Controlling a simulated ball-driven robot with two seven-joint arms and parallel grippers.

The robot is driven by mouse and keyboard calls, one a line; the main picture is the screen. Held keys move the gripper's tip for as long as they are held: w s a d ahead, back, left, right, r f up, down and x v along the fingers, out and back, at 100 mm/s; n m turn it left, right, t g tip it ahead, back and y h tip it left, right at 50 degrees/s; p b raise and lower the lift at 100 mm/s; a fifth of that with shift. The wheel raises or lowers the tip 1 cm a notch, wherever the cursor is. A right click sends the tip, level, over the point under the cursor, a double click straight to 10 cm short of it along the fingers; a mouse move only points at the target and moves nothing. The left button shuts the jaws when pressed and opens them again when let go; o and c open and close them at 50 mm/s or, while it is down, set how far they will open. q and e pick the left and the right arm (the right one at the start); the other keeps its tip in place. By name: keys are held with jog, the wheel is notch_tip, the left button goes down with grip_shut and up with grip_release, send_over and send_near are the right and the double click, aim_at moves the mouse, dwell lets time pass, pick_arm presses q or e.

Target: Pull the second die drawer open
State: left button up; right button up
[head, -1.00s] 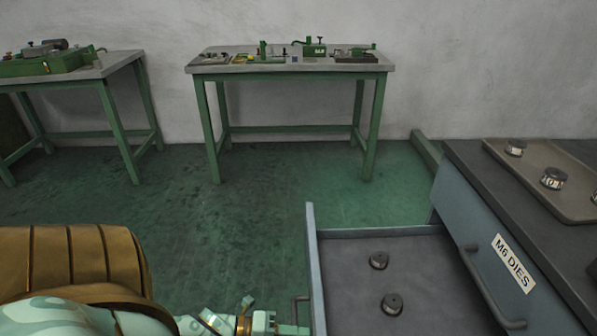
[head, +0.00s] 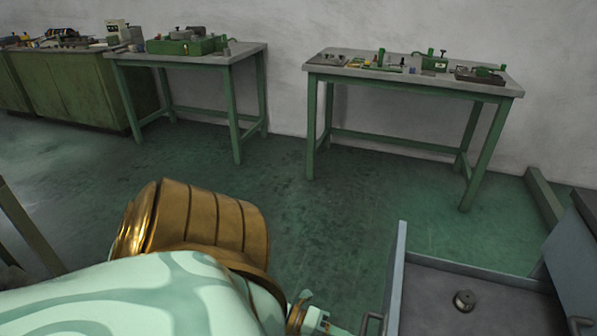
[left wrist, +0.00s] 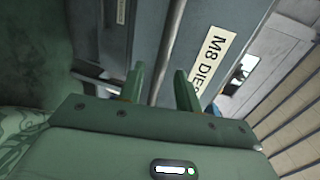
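The second die drawer (head: 425,295) stands pulled out at the lower right of the head view, with a small dark round die (head: 464,300) inside. Its front carries the label "M8 DIES" (left wrist: 218,55) in the left wrist view. The drawer's bar handle (left wrist: 172,50) appears between my left gripper's two fingers (left wrist: 158,85) there. The fingers are spread apart and not closed on the bar. In the head view, part of my left gripper (head: 322,322) is left of the handle (head: 370,323), with a small gap between. My right gripper is not in view.
The grey cabinet (head: 572,262) is cut off at the right edge. Two green-legged tables (head: 410,85) (head: 205,62) with tools stand by the wall. A green cabinet (head: 75,90) is farther left. The green floor between is clear.

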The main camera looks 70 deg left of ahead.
pick_arm(q)
jog(key=p+v, duration=0.1)
jog(key=v, duration=1.1)
jog(key=shift+s, duration=0.15)
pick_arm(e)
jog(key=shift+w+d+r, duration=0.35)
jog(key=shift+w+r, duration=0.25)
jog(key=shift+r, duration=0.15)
pick_arm(q)
jog(key=shift+a, duration=0.1)
